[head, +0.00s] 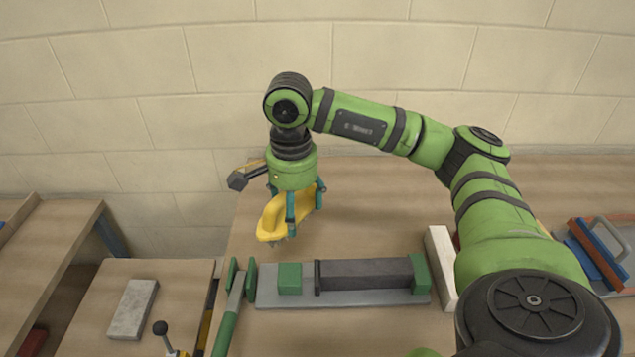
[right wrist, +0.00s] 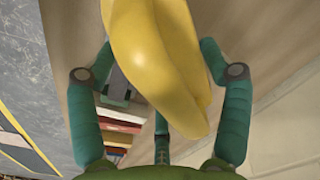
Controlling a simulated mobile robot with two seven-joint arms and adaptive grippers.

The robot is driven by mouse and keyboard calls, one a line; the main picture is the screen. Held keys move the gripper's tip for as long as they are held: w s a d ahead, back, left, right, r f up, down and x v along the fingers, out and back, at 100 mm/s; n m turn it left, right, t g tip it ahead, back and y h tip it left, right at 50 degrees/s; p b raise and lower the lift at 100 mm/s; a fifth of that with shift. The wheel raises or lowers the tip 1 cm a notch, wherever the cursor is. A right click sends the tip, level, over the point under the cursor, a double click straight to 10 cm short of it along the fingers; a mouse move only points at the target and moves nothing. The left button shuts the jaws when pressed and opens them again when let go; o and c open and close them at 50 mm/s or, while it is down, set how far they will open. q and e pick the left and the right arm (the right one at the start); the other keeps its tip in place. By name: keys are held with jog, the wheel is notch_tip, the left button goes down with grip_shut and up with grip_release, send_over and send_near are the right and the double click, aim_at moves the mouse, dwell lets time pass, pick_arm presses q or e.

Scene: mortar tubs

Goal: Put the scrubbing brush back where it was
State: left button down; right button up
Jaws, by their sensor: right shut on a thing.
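The scrubbing brush (head: 273,219) has a smooth yellow body, with a little of its underside showing beneath. My right gripper (head: 291,228) points down and is shut on it, its teal fingers around the body. The brush is over the back left part of the wooden bench (head: 370,220); whether it touches the top I cannot tell. In the right wrist view the yellow body (right wrist: 160,60) lies between the fingers of the right gripper (right wrist: 155,75) and hides much of what is behind it. My left gripper is not in view.
A grey plate (head: 340,298) with green blocks and a dark bar lies in front of the brush. A pale block (head: 440,262) and a tray with blue and red things (head: 602,250) are to the right. A grey brick (head: 133,308) lies on the lower left bench.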

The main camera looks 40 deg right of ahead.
jog(key=s+d+f+m+b, duration=0.1)
jog(key=d+f+m+b, duration=0.3)
jog(key=d+m, duration=0.65)
jog(key=d+f+m+b, duration=0.1)
jog(key=d+m+b, duration=0.6)
jog(key=m, duration=0.6)
jog(key=w+f, duration=0.2)
jog(key=w, duration=0.1)
jog(key=w+a+f+p, duration=0.1)
jog(key=w+f, duration=0.1)
jog(key=w, duration=0.2)
jog(key=w+a+f+p, duration=0.1)
jog(key=w+f, duration=0.1)
jog(key=w, duration=0.1)
jog(key=shift+w+a+f, duration=0.2)
jog(key=shift+a, duration=0.05)
jog(key=shift+w+f, duration=0.3)
jog(key=shift+f, duration=0.05)
notch_tip(320, 180, down, 3)
jog(key=shift+s+f, duration=0.1)
jog(key=shift+f, duration=0.35)
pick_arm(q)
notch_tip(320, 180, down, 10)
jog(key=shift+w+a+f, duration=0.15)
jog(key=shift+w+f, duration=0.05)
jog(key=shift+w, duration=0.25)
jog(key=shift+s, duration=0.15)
pick_arm(e)
jog(key=shift+f, duration=0.1)
